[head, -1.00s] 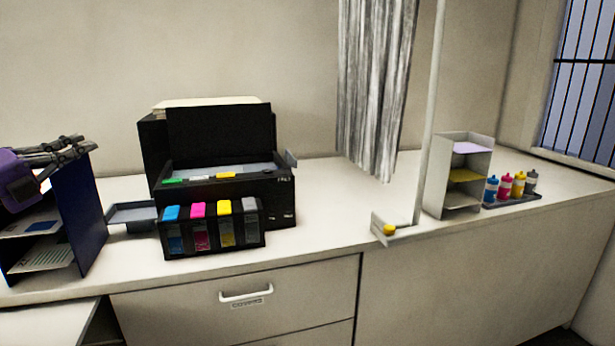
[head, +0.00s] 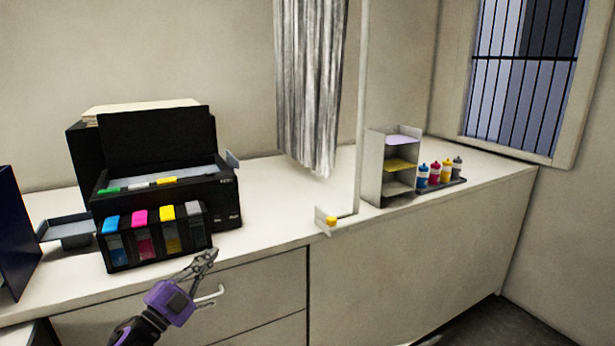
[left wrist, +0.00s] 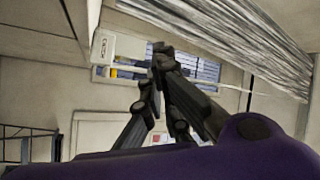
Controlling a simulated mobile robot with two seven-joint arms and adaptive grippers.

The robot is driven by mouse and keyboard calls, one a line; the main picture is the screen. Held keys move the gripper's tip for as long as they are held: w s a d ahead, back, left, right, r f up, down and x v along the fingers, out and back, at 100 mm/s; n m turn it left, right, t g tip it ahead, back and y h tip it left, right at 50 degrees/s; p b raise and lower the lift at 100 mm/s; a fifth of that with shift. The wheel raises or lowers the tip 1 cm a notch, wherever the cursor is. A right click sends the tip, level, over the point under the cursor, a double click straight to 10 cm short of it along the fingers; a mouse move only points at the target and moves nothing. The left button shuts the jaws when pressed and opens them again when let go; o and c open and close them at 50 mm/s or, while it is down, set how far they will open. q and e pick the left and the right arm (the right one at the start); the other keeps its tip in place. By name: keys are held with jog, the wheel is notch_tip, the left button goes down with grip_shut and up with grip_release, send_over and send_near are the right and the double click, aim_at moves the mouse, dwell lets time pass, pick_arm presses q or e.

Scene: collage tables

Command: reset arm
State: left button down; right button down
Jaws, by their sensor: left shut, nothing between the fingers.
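My left gripper (head: 207,260) is purple and black and shows at the lower middle of the head view, in front of the counter's drawer front. Its fingers are shut and hold nothing. They point up and to the right, near the drawer's white handle (head: 210,297). The left wrist view shows its dark fingers (left wrist: 158,75) close up, with nothing held between them. My right gripper is in neither view.
The black printer (head: 155,190) with coloured ink tanks (head: 155,238) stands on the counter (head: 275,205). A blue organizer (head: 15,235) is at the left edge. A grey curtain (head: 312,90), a small shelf (head: 375,175) and ink bottles (head: 434,174) are to the right.

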pick_arm(q)
jog(key=w+d+r+g+h, duration=0.1)
jog(key=d+h, duration=0.2)
jog(key=d, duration=1.1)
jog(key=w+a+f+n+g+y, duration=0.2)
jog(key=a+f+n+y, duration=0.35)
jog(key=f, duration=0.35)
jog(key=w+a+f+n+g+y, duration=0.3)
jog(key=a+f+n+y, duration=0.2)
jog(key=f+n+y, duration=0.25)
jog(key=s+f+h, duration=0.1)
jog(key=s+f, duration=0.6)
jog(key=s+d+f+g, duration=0.1)
jog(key=s+f, duration=0.5)
jog(key=s, duration=0.3)
jog(key=s+d+f+g, duration=0.1)
jog(key=s+d+f, duration=0.1)
jog(key=s+f, duration=0.55)
jog(key=s+d+f+n+g, duration=0.1)
jog(key=s+n+g, duration=0.2)
jog(key=s, duration=2.5)
jog(key=shift+s+d+f, duration=0.2)
jog(key=shift+s+d, duration=0.1)
jog(key=shift+d, duration=0.1)
jog(key=shift+a, duration=0.1)
